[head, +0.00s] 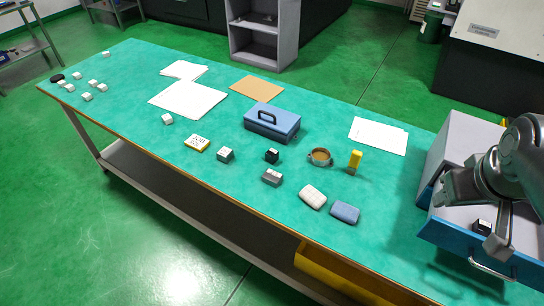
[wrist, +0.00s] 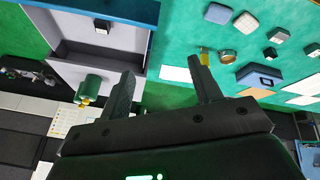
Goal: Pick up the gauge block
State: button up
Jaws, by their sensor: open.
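A small block, dark with a pale part (head: 482,227), lies inside the open blue-fronted drawer (head: 456,238) at the right of the bench in the head view. It looks like the gauge block, but I cannot be sure. A small dark item (wrist: 102,27) also lies in the drawer in the wrist view. My gripper (wrist: 163,68) is open, with nothing between its two dark fingers. In the wrist view its fingertips are apart from the block and to its lower right.
The grey drawer cabinet (head: 465,145) stands behind the drawer. On the green bench are a blue toolbox (head: 272,123), a cup (head: 320,157), a yellow upright item (head: 355,160), a white rounded block (head: 312,196), a blue block (head: 345,212) and several small blocks.

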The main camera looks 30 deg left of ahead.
jog(key=w+a+f+n, duration=0.1)
jog(key=w+a+n, duration=0.8)
jog(key=w+a, duration=0.25)
jog(key=n, duration=2)
send_near(272, 152)
jog(key=a, duration=0.1)
jog(key=shift+g+h, duration=0.3)
jog(key=x, duration=1)
jog(key=shift+w+d+f, duration=0.15)
jog(key=shift+w+d, duration=0.05)
jog(key=shift+d, duration=0.05)
jog(key=shift+c, duration=0.6)
grip_shut()
